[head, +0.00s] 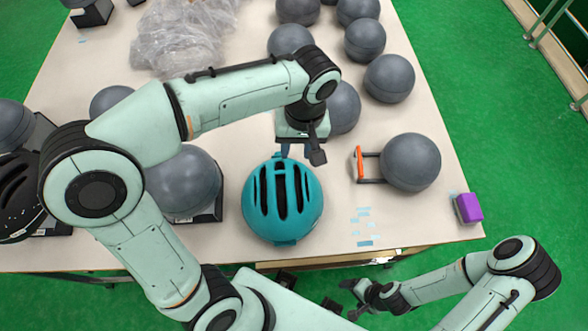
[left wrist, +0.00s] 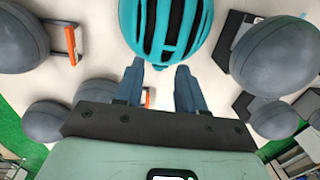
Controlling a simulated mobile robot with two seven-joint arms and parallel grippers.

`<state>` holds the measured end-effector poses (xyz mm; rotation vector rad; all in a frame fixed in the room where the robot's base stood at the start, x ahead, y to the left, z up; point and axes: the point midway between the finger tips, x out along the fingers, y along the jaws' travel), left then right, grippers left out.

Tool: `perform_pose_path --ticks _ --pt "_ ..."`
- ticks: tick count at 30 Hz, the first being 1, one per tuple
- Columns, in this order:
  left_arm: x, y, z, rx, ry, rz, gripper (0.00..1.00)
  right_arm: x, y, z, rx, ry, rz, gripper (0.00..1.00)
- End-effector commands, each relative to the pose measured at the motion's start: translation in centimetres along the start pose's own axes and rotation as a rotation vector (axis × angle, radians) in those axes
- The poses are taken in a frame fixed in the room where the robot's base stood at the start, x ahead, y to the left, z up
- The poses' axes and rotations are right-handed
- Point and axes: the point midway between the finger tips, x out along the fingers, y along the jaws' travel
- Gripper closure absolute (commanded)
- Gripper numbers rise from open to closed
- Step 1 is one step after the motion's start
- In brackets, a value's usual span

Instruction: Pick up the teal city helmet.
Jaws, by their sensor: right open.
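The teal city helmet (head: 258,205), with dark vents, sits near the table's front edge in the head view. It also shows at the top of the left wrist view (left wrist: 190,30). My left gripper (head: 296,150) is at the helmet's far edge, pointing down. In the left wrist view its two fingers (left wrist: 160,72) are apart, with the helmet's edge at and between their tips. I cannot tell whether they touch it. My right gripper (head: 358,298) is open and empty, below and in front of the table edge.
Several grey balls crowd the table (head: 440,210), one (head: 183,180) close left of the helmet. A grey ball with an orange-handled frame (head: 410,162) stands to the right. A purple block (head: 468,208) lies at the right edge. A black helmet (head: 15,200) and clear plastic wrap (head: 180,35) lie left and back.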

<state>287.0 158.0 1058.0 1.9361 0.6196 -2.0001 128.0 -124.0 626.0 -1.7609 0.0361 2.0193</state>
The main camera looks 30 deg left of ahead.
Motion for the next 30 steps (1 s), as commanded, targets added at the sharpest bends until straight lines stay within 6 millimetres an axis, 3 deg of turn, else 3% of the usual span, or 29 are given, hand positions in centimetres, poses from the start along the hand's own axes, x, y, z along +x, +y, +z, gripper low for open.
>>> perform_pose_path --ticks 4,12,20,30 --pt "1.6 -0.1 0.1 0.000 -0.003 -0.004 0.61 0.4 0.3 0.3 0.002 -0.005 0.002 0.19" --pt "6.8 0.0 0.1 0.000 -0.004 -0.004 0.61 1.3 0.7 0.6 0.004 -0.011 0.003 0.19" --pt "8.7 0.1 0.0 0.000 -0.002 -0.002 0.61 1.4 0.8 0.7 0.004 -0.011 0.004 0.19" --pt "13.2 0.3 -0.1 0.001 -0.002 -0.002 0.61 1.7 0.8 0.7 0.004 -0.012 0.004 0.19"
